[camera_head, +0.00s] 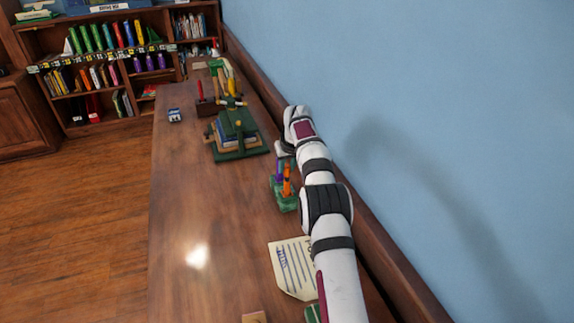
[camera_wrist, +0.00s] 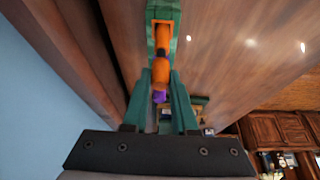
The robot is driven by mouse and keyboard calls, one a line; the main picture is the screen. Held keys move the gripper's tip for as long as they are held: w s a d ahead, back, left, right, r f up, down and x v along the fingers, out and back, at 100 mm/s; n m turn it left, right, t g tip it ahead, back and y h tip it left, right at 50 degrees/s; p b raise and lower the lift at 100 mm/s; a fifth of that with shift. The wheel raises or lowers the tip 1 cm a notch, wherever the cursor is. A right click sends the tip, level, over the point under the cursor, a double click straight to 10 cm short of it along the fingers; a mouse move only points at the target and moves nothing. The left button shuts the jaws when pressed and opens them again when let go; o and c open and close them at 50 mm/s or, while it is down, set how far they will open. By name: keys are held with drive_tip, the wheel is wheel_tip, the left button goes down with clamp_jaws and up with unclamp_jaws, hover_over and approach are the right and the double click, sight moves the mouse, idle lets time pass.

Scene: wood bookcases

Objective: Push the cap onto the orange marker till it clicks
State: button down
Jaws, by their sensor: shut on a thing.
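The orange marker (camera_head: 287,188) stands in a green holder (camera_head: 286,204) on the desk, close beside my arm. In the wrist view, the marker's orange body (camera_wrist: 162,36) sits in the green holder (camera_wrist: 164,12). A dark band separates it from an orange piece, apparently the cap (camera_wrist: 160,73), nearer to me. My gripper (camera_wrist: 160,84) has its green fingers closed on this orange piece, in line with the body. A purple piece (camera_wrist: 158,97) shows between the fingers; it also shows in the head view (camera_head: 279,171). I cannot tell whether the cap is fully seated.
A paper sheet (camera_head: 293,268) lies nearer on the desk (camera_head: 190,225). A green stand with books (camera_head: 237,133) and a small blue-white block (camera_head: 174,115) are farther back. The blue wall (camera_head: 430,100) is close on the right. The desk's left half is mostly clear.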

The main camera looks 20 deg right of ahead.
drive_tip(key=shift+f, duration=1.1)
drive_tip(key=c, duration=0.6)
unclamp_jaws()
drive_tip(key=o, duration=0.5)
drive_tip(key=shift+c, duration=0.2)
drive_tip(key=shift+r, duration=3.55)
drive_tip(key=shift+r, duration=0.1)
